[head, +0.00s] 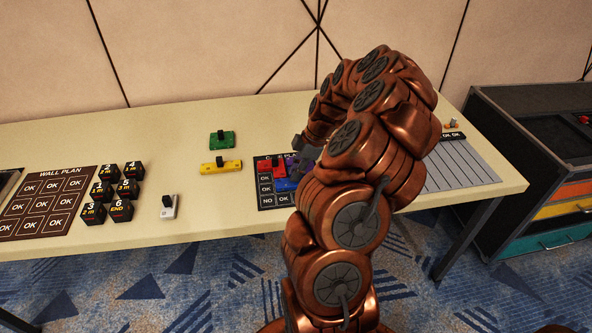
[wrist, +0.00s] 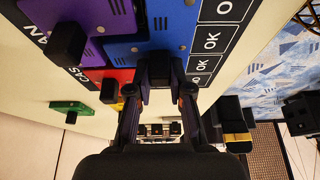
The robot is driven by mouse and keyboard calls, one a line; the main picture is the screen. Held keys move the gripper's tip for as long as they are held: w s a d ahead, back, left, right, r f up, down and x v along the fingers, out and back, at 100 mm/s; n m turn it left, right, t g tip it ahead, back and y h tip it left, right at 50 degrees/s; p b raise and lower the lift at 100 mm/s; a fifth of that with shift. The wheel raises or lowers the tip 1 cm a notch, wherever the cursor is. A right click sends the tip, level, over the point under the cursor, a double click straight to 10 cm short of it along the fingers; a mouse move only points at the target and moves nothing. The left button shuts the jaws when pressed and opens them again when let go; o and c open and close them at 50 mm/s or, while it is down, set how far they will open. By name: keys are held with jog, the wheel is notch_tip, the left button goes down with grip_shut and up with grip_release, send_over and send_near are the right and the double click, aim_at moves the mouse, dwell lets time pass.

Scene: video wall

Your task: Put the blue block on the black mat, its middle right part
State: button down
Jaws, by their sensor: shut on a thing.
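The blue block (wrist: 137,52) is in the wrist view, and its black knob is between the fingertips of my gripper (wrist: 160,84), which is shut on it. In the head view a part of the blue block (head: 284,185) shows left of my arm, over the black mat (head: 265,201). I cannot tell whether the block touches the mat. A purple block (wrist: 84,15) and a red block (wrist: 119,75) are beside it. My arm hides the mat's right part in the head view.
A yellow block (head: 222,168), a green block (head: 222,140) and a white block (head: 168,208) stand on the table left of the mat. Several black cubes (head: 121,211) stand by the brown wall plan (head: 60,225). A grey lined sheet (head: 462,170) lies right of my arm.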

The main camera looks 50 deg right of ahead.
jog(key=shift+f, duration=0.2)
jog(key=c, duration=1.1)
grip_release()
jog(key=shift+o, duration=0.2)
jog(key=shift+r, duration=0.1)
jog(key=shift+r, duration=0.15)
jog(key=shift+d+r, duration=0.2)
jog(key=shift+r, duration=0.15)
jog(key=b+v, duration=0.1)
jog(key=v, duration=1)
jog(key=shift+s+b, duration=0.2)
jog(key=shift+b, duration=0.1)
